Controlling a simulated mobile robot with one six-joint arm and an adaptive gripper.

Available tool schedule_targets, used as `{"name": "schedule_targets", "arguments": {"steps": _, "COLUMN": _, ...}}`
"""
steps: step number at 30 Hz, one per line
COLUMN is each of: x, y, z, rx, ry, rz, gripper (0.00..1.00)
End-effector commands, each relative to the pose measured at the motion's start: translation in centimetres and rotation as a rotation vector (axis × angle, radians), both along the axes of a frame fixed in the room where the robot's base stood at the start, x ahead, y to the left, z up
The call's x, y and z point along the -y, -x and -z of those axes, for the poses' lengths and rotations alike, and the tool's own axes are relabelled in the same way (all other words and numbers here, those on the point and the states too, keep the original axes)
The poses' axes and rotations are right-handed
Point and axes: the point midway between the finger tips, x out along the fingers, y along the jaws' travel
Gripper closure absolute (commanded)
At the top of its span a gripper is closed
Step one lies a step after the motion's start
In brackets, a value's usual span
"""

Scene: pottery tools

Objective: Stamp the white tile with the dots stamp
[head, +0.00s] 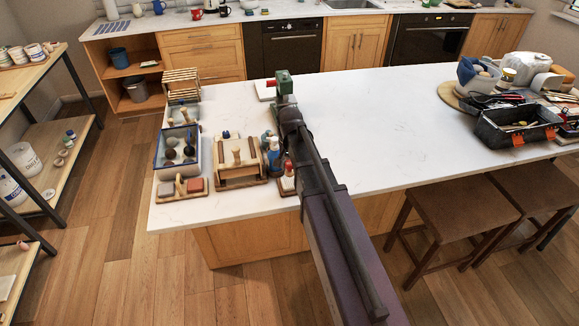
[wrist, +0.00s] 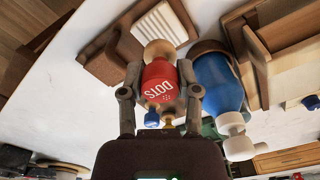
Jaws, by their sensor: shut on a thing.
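The red dots stamp (wrist: 160,82) is between the two fingers of my gripper (wrist: 160,92) in the wrist view, its white DOTS lettering showing. A pale round end of the stamp shows beyond the fingers. In the head view the stamp (head: 288,167) is a small red spot beside my arm, which hides most of the gripper. A flat white piece on a reddish-brown board (head: 265,91), seemingly the white tile, lies at the counter's far edge, left of a green device (head: 284,83). It is well beyond the stamp. Its surface is too small to read.
A brown board with a white ridged piece (wrist: 162,28) and a wooden rack (head: 238,162) are near. A blue-grey tray (head: 160,160) lies left.

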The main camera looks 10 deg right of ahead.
Motion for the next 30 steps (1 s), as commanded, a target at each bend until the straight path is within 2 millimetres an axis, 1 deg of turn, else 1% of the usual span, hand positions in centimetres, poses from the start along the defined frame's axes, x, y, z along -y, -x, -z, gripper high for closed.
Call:
{"name": "schedule_targets", "arguments": {"steps": 1, "x": 0.0, "y": 0.0, "z": 0.9, "rx": 0.000, "ry": 0.000, "rz": 0.000, "gripper": 0.97}}
{"name": "schedule_targets", "arguments": {"steps": 3, "x": 0.0, "y": 0.0, "z": 1.4, "rx": 0.000, "ry": 0.000, "rz": 0.000, "gripper": 0.97}}
{"name": "schedule_targets", "arguments": {"steps": 10, "x": 0.0, "y": 0.0, "z": 2.5, "rx": 0.000, "ry": 0.000, "rz": 0.000, "gripper": 0.97}}
{"name": "schedule_targets", "arguments": {"steps": 30, "x": 0.0, "y": 0.0, "z": 2.7, "rx": 0.000, "ry": 0.000, "rz": 0.000, "gripper": 0.97}}
